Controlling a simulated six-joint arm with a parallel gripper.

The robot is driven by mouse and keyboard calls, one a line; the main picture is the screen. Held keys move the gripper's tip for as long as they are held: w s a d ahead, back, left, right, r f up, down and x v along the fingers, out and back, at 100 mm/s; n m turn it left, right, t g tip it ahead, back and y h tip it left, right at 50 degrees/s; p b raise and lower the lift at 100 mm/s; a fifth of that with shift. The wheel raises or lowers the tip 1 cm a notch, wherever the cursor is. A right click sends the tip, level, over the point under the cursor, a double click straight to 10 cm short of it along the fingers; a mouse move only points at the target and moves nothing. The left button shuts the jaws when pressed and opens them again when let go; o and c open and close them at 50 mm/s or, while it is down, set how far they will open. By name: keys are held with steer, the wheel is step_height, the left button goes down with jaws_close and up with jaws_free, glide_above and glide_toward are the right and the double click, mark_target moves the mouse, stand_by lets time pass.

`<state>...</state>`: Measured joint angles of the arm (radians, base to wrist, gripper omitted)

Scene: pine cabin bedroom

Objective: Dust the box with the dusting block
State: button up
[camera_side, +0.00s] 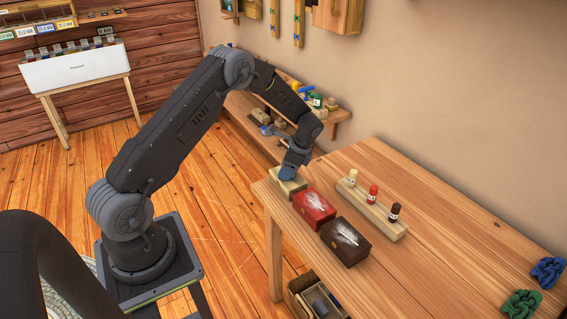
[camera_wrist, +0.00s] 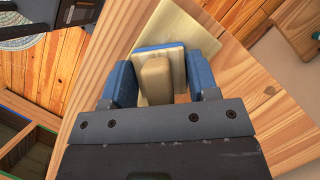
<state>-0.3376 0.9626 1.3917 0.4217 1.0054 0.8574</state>
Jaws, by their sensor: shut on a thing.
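My gripper (camera_side: 288,172) is low over the pale yellow box at the left end of the wooden table. In the wrist view, its blue fingers (camera_wrist: 160,84) are shut on the dusting block (camera_wrist: 174,62), a pale wooden block with a tan grip and a blue edge. The pale yellow box (camera_side: 292,189) also shows under the block in the wrist view (camera_wrist: 172,25). The block is at or just above its top; I cannot tell if they touch. A red box (camera_side: 312,210) and a dark brown box (camera_side: 345,244) stand beside it, with whitish smudges on top.
A wooden rack (camera_side: 372,212) holds cream, red and dark bottles behind the boxes. Blue (camera_side: 547,271) and green (camera_side: 522,304) knotted items lie at the table's right. A shelf (camera_side: 335,118) with small items is along the wall. The table's middle right is clear.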

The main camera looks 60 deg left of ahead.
mark_target(277, 168)
steer(key=shift+d, duration=2.4)
steer(key=shift+a, duration=4.2)
steer(key=shift+a+r, duration=0.15)
step_height(277, 168, up, 8)
